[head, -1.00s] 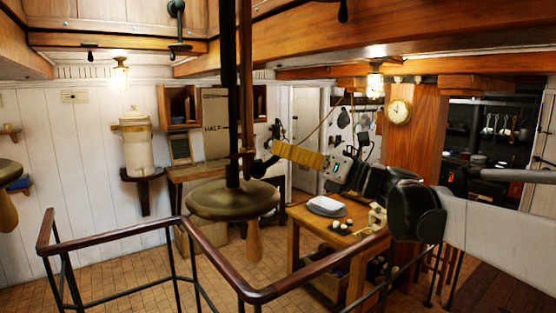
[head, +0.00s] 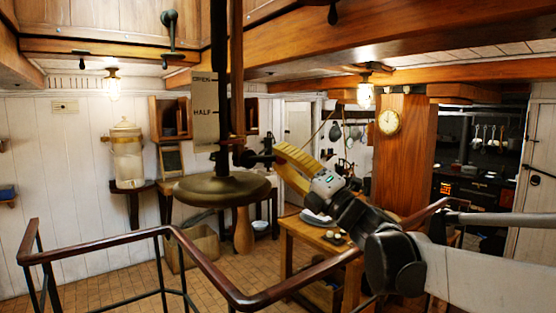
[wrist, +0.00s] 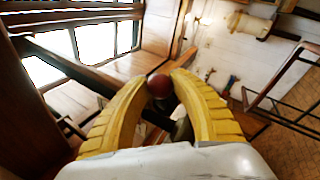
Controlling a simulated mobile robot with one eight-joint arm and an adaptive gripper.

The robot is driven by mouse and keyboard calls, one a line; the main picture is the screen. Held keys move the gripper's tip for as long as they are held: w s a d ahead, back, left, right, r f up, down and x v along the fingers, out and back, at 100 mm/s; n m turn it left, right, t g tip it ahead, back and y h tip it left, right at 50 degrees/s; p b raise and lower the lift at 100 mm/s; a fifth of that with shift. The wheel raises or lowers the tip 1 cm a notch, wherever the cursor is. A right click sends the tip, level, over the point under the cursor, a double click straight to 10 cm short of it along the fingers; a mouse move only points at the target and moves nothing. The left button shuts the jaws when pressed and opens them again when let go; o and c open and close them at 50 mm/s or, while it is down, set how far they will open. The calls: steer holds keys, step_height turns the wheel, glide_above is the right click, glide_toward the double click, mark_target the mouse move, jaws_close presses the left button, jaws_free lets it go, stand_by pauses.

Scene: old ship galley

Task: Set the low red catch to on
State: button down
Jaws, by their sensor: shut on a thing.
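A dark red ball knob (wrist: 159,87) sits between the tips of my two yellow fingers in the wrist view. My gripper (wrist: 159,78) is shut on it; it also shows in the head view (head: 279,150), reaching left toward the dark vertical post (head: 219,110). A short dark lever (head: 246,158) comes off the post and meets my fingertips. The knob itself is hidden by the fingers in the head view. I cannot read an on mark for this catch.
A pale plate (head: 205,112) marked OPEN and HALF hangs by the post. A curved handrail (head: 205,268) runs across the front. A wooden table (head: 318,240) stands under my arm.

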steer(key=shift+f+m, duration=0.15)
steer(key=shift+m, duration=0.25)
steer(key=c, duration=1)
jaws_free()
steer(key=shift+c, duration=0.2)
steer(key=v, duration=1.2)
steer(key=shift+s+a, duration=0.1)
